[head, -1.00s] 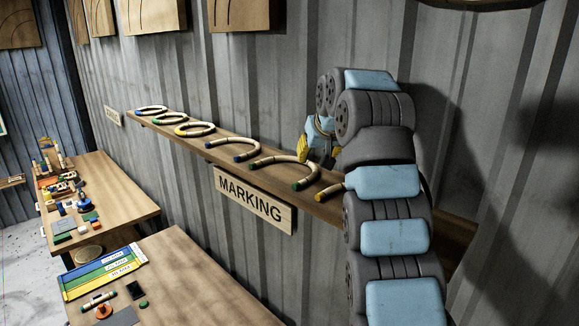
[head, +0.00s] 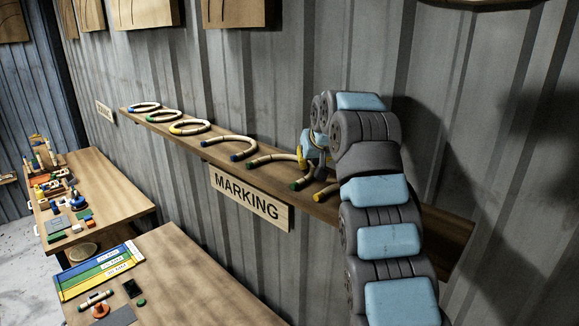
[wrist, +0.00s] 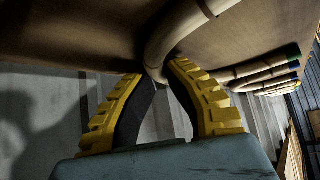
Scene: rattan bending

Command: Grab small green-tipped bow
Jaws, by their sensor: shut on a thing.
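A pale, curved rattan bow (head: 272,158) with dark bands and green tips lies on the wall shelf (head: 400,216). It is near the right end of the row, and its far bend is partly hidden behind my gripper (head: 314,150). In the wrist view, the two yellow, ridged fingers of my gripper (wrist: 155,72) are closed in around a bend of the rattan (wrist: 180,32). The bow still appears to be against the shelf. The tips of the gripped piece are not clear in the wrist view.
Several other bows, including a yellow-tipped one (head: 190,128), lie along the shelf to the left. A yellow tip (head: 318,196) shows just right of the green one. The corrugated wall (head: 480,120) is close behind. A MARKING sign (head: 250,197) hangs below the shelf.

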